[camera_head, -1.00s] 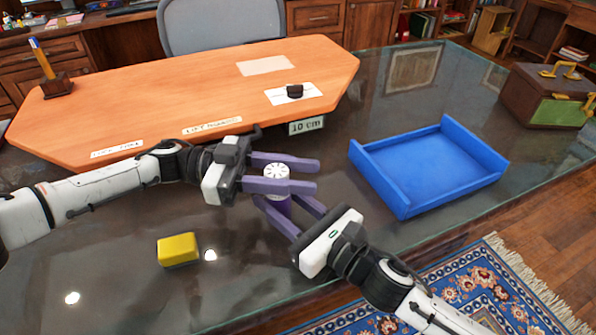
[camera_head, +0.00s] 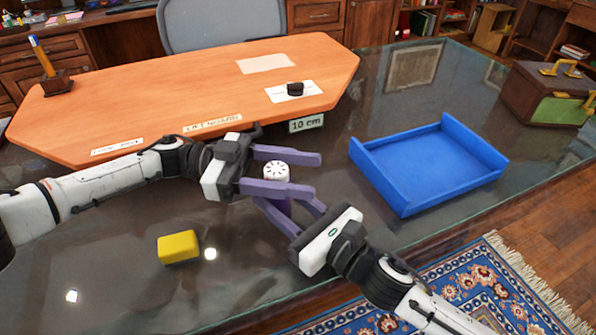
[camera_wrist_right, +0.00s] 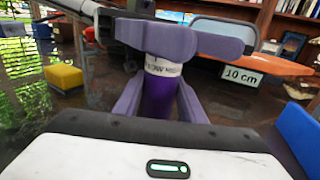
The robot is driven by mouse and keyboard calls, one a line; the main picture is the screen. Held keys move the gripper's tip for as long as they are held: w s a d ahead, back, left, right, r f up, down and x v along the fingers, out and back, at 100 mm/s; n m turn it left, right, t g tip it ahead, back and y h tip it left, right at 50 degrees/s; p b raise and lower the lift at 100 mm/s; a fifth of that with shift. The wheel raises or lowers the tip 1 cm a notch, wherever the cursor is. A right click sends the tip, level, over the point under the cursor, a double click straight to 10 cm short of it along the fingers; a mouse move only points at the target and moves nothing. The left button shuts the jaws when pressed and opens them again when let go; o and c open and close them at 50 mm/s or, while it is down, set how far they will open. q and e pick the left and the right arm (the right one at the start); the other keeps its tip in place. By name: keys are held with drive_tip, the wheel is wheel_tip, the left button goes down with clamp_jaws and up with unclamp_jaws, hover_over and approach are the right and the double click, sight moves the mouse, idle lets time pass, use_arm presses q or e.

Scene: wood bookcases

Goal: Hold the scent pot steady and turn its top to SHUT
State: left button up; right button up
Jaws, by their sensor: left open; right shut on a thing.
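The scent pot has a purple body (camera_wrist_right: 160,98) and a white slotted top (camera_head: 276,172). It stands upright on the glass table. My right gripper (camera_wrist_right: 158,102) is shut on the pot's purple body, low down. My left gripper (camera_head: 290,172) is open, with its two purple fingers reaching in from the left on either side of the white top. In the right wrist view the left fingers cross in front of the top's upper part. Lettering on the white band shows there but is too small to read surely.
A blue tray (camera_head: 432,172) stands to the right of my grippers. A yellow block (camera_head: 178,247) lies at the front left. An orange board (camera_head: 200,90) with a black knob (camera_head: 295,88) fills the back, near a "10 cm" label (camera_head: 306,123). A chest (camera_head: 548,95) is far right.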

use_arm(q)
drive_tip(key=v, duration=0.7)
drive_tip(key=shift+a, duration=0.25)
use_arm(e)
drive_tip(key=o, duration=1.3)
drive_tip(key=shift+d, duration=0.1)
